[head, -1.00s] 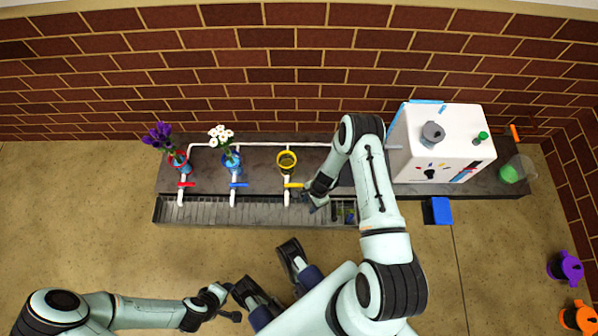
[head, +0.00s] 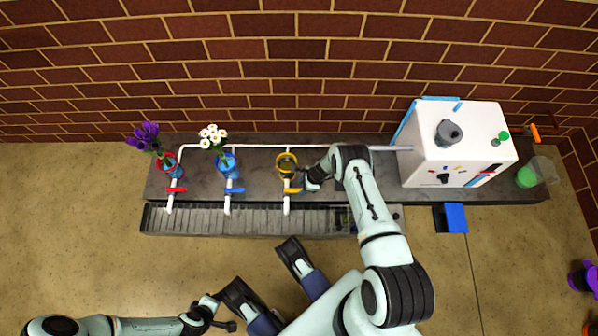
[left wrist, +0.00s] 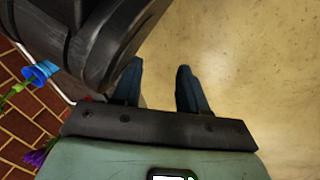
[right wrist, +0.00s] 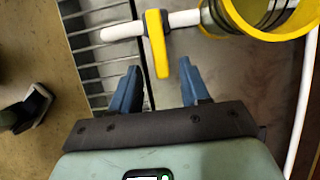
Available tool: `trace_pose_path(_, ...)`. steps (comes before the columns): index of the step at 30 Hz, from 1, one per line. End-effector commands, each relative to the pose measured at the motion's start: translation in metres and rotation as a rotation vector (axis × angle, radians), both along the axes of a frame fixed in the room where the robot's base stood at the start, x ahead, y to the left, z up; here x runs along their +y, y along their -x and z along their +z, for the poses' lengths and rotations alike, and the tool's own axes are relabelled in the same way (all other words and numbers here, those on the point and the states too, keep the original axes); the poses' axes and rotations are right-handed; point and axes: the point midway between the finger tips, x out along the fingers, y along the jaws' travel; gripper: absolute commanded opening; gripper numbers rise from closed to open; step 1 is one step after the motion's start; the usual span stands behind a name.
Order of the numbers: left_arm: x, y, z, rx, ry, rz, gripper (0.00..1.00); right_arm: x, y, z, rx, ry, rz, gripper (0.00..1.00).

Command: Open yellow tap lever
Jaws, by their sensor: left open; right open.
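The yellow tap lever (head: 292,190) sits on a white pipe below the yellow vase (head: 287,164) in the head view. In the right wrist view the lever (right wrist: 157,44) lies across the white pipe, its lower end just beyond and between my open fingers. My right gripper (right wrist: 162,88) is open and empty; in the head view it (head: 306,180) is just right of the lever. Whether a finger touches the lever, I cannot tell. My left gripper (left wrist: 157,82) is open and empty, over bare floor, far from the tap; in the head view it is at the lower left.
A red lever (head: 176,190) and a blue lever (head: 234,190) sit on similar pipes to the left, below vases with purple flowers (head: 147,138) and white flowers (head: 213,137). A slatted drain trough (head: 185,219) runs along the front. A white box machine (head: 465,145) stands right.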

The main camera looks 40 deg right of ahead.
Motion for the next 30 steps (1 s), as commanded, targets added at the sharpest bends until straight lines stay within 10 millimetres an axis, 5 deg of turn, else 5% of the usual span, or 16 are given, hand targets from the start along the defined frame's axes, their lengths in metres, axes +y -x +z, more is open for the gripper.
trace_pose_path(6, 0.003, 0.023, -0.02, 0.078, 0.004, 0.005, 0.43, 0.007, -0.006, -0.024, 0.0, 0.001, 0.002, 0.46)
trace_pose_path(18, 0.004, 0.03, -0.023, 0.099, 0.006, 0.007, 0.43, 0.009, -0.008, -0.029, 0.0, 0.0, 0.001, 0.46)
trace_pose_path(23, 0.004, 0.03, -0.023, 0.099, 0.006, 0.007, 0.43, 0.009, -0.008, -0.028, 0.0, 0.0, 0.001, 0.0)
trace_pose_path(30, 0.004, 0.029, -0.023, 0.097, 0.006, 0.006, 0.43, 0.009, -0.007, -0.028, 0.0, 0.0, -0.004, 0.0)
